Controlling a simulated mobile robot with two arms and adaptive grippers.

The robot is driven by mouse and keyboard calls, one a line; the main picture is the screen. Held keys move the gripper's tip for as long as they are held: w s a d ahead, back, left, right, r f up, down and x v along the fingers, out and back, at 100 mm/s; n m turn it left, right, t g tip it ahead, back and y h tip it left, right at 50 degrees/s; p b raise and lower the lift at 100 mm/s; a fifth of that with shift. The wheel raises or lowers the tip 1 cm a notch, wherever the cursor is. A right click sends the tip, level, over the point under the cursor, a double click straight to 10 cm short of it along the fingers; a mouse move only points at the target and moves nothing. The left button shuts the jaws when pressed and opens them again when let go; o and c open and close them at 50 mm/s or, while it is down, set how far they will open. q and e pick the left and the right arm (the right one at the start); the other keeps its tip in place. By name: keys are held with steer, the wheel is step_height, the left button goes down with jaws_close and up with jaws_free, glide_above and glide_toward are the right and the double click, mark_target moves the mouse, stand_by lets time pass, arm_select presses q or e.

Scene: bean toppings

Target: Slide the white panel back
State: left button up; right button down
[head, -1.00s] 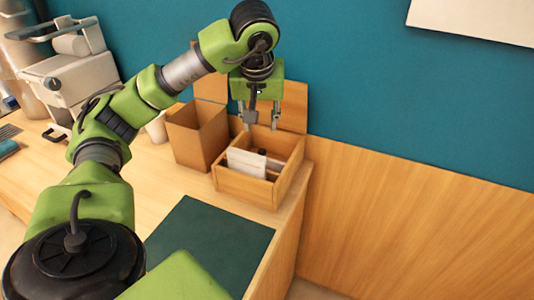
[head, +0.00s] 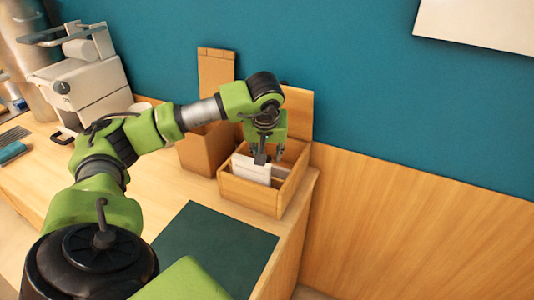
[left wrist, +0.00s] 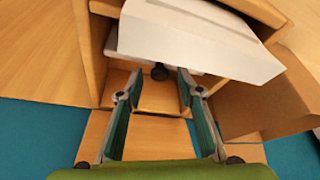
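The white panel (head: 251,168) stands in the front part of an open wooden box (head: 248,196) and leans a little. In the left wrist view the white panel (left wrist: 195,42) lies across the top, just beyond the fingertips. My left gripper (head: 267,155) points down into the box, behind the panel. In the left wrist view my left gripper (left wrist: 158,82) is open, with a clear gap between the fingers and nothing held. A small dark round piece (left wrist: 160,72) shows between the fingertips. I cannot tell whether a finger touches the panel. My right gripper is not in view.
A taller wooden box (head: 205,149) stands just left of the open box. A dark green mat (head: 212,250) lies in front. A white coffee machine (head: 88,84) stands at the far left. The blue wall (head: 350,80) is close behind.

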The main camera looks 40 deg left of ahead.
arm_select(q)
jaws_close()
steer(key=shift+w+a+r, duration=0.1)
steer(key=shift+w, duration=0.35)
steer(key=w, duration=0.2)
steer(key=w+a, duration=0.1)
steer(key=shift+w+a+p, duration=0.1)
steer(key=shift+w+p, duration=0.25)
steer(key=shift+p, duration=0.05)
jaws_free()
